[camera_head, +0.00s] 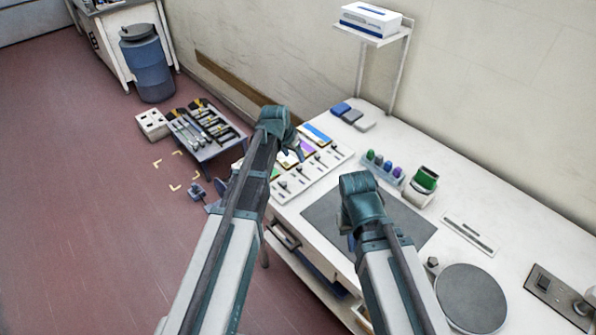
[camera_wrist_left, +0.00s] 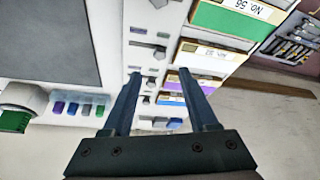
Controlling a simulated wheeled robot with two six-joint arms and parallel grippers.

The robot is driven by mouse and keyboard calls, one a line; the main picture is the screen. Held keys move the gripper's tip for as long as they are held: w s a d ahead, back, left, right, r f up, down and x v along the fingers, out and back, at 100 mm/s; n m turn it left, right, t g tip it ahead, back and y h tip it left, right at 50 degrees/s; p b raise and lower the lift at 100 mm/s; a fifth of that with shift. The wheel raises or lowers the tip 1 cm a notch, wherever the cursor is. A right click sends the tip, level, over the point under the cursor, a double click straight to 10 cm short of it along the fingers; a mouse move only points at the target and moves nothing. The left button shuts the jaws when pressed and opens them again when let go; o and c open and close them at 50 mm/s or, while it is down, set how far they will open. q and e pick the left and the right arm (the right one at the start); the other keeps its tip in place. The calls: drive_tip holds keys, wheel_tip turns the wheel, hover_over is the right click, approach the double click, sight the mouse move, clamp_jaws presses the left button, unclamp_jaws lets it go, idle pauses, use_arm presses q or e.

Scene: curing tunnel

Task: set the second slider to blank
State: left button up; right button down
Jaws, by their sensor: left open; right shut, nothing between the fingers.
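The white slider panel (camera_head: 300,187) lies on the bench, with a row of dark slider knobs beside coloured cards. In the left wrist view, the panel (camera_wrist_left: 122,50) runs up the middle with several knobs along it. A green card (camera_wrist_left: 232,20) marked "No. 56" and a purple card (camera_wrist_left: 205,84) lie beside it; a blue card (camera_wrist_left: 172,100) is partly covered by a finger. My left gripper (camera_head: 291,154) is open above the panel. Its fingers (camera_wrist_left: 160,75) frame a small knob (camera_wrist_left: 149,81) without visible contact. My right gripper (camera_head: 353,240) is shut and empty over the dark mat; its fingertips are mostly hidden.
The dark mat (camera_head: 320,212) lies in front of the panel. A rack of coloured bottles (camera_head: 383,167) and a green-topped container (camera_head: 423,183) stand to the right. Small blue and grey blocks (camera_head: 352,116) lie behind the panel. A shelf post (camera_head: 403,70) rises at the back edge.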

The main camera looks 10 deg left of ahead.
sight(299, 167)
use_arm(q)
drive_tip(key=b+x, duration=0.6)
drive_tip(key=x, duration=0.2)
drive_tip(key=shift+f, duration=0.2)
use_arm(e)
wheel_tip(299, 167, down, 8)
drive_tip(key=shift+r, duration=0.15)
use_arm(q)
drive_tip(key=shift+r, duration=0.1)
clamp_jaws()
idle(0.5)
